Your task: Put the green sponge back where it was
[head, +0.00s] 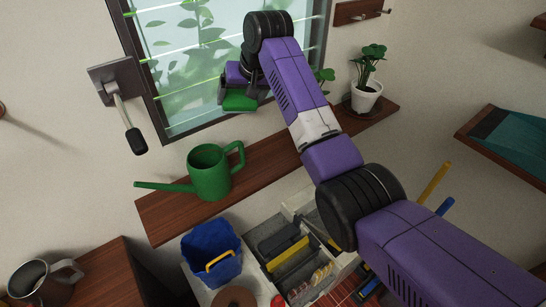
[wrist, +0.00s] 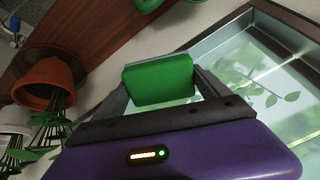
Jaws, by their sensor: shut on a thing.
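The green sponge (head: 240,103) is a flat block in front of the louvred window in the head view. It also shows in the wrist view (wrist: 160,78), between the two fingers. My gripper (head: 238,92) is shut on the sponge and holds it in the air, above and behind the green watering can. In the wrist view my gripper (wrist: 162,88) has one finger on each side of the sponge. The sponge appears apart from the window glass, but the exact gap cannot be told.
The green watering can (head: 209,175) stands on the wooden shelf (head: 275,152), and a white-potted plant (head: 366,96) stands farther right. A window crank handle (head: 128,115) sticks out at left. Below are a blue bucket (head: 210,258) and a grey tool caddy (head: 262,245). The shelf's middle looks bare.

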